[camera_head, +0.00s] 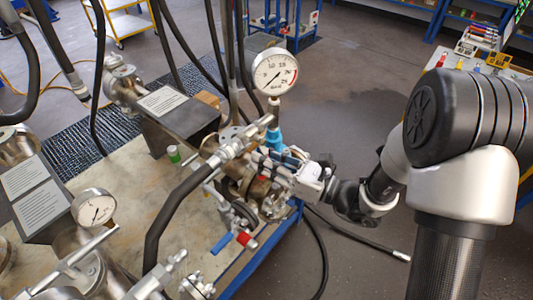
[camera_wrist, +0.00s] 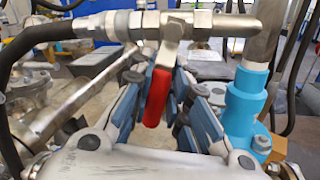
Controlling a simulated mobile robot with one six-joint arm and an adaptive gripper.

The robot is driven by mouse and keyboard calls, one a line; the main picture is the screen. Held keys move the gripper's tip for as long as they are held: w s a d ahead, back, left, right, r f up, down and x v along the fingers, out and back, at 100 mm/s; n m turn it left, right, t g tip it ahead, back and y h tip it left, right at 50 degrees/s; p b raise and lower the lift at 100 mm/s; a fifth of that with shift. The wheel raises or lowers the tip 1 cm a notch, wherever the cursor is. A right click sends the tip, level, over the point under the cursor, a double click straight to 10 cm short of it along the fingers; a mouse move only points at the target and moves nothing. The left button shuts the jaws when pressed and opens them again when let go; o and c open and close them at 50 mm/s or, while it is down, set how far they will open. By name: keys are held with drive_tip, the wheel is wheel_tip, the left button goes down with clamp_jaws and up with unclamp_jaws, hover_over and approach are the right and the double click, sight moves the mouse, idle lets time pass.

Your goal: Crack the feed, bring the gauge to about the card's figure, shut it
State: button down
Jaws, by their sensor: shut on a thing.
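My gripper (camera_head: 284,158) is at the pipework on the near right corner of the bench. In the wrist view my gripper (camera_wrist: 160,92) has its blue fingers on either side of a red lever handle (camera_wrist: 156,102), shut on it. The handle hangs from a silver valve (camera_wrist: 172,30) on a metal line. A round white gauge (camera_head: 274,72) with a red band stands above a blue fitting (camera_head: 273,138), which also shows in the wrist view (camera_wrist: 243,105). Its dial shows, but I cannot read the needle exactly. Printed plates (camera_head: 163,100) are too small to read.
A second, smaller gauge (camera_head: 94,208) stands at the left. A thick black hose (camera_head: 178,212) runs to the metal line. A blue lever with a red end (camera_head: 234,241) sticks out below my gripper. Floor at the right is mostly open.

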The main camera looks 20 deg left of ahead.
drive_tip(key=shift+s, duration=0.1)
drive_tip(key=c, duration=1.5)
unclamp_jaws()
drive_tip(key=v, duration=1.2)
